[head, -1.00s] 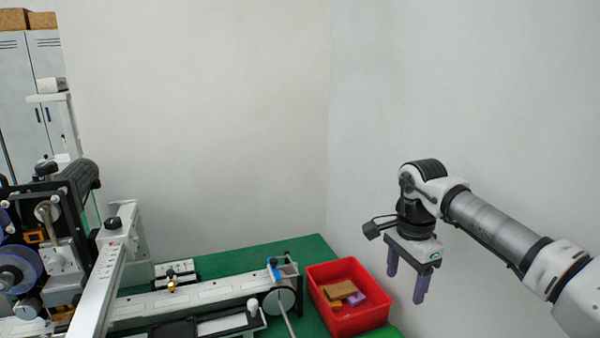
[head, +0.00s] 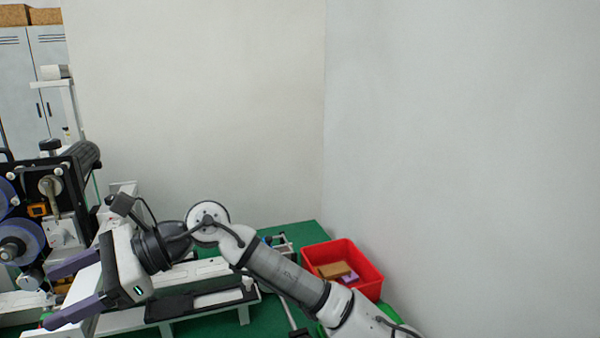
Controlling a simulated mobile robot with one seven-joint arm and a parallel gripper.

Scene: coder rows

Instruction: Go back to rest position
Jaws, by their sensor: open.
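My gripper (head: 62,292) is at the lower left of the head view, in front of the coder machine and its conveyor. My arm reaches in from the bottom, right of centre, and hides part of the conveyor and the table.
A red bin (head: 372,272) with brown and purple blocks (head: 334,270) stands on the green table (head: 297,234) near the wall corner. The coder machine (head: 48,195) with blue rolls is at left. Grey lockers (head: 50,80) stand behind. The space above the bin is free.

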